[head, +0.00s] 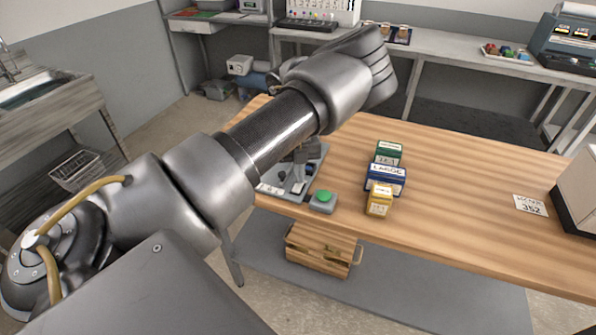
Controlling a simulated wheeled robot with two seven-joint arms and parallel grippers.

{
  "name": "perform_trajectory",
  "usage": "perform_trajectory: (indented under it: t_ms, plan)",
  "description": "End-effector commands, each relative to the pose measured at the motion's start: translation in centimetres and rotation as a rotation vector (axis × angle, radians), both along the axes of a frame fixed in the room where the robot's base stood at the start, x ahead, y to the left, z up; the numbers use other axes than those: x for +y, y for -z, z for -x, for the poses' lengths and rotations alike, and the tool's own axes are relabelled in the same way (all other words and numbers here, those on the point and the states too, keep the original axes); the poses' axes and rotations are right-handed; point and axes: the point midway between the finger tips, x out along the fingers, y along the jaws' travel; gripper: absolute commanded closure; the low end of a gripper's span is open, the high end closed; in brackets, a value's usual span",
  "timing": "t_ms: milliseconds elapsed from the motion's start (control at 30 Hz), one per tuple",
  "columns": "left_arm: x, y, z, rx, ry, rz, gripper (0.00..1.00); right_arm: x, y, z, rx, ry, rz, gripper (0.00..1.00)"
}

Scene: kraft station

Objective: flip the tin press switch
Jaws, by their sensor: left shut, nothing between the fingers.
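A grey press plate (316,163) with a pale label along its front edge lies at the left end of the wooden table. My left arm crosses in front and hides much of it. My left gripper (298,186) shows only in part below the arm, small and dark over the plate. It looks shut and empty. I cannot make out the switch clearly, or whether the fingers touch it. A green button (323,196) on a small grey box sits just right of the plate, apart from the gripper. My right gripper is not in view.
Green (388,152), blue (385,178) and yellow (379,199) tins or boxes stand right of the button. A numbered card (530,205) lies farther right on the wooden table (455,200). A wooden crate (318,252) sits below. The table's middle right is clear.

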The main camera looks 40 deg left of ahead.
Motion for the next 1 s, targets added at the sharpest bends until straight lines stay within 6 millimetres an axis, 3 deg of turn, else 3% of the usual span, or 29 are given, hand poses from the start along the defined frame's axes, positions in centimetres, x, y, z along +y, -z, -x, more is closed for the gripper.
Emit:
perform_trajectory:
  t_ms: [567, 1000]
  plan:
    - [0.0, 0.5, 0.0, 0.0, 0.0, 0.0, 1.0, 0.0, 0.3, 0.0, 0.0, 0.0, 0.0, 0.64]
    - [0.0, -2.8, 0.0, 0.0, 0.001, 0.0, 1.0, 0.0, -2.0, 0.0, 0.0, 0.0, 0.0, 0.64]
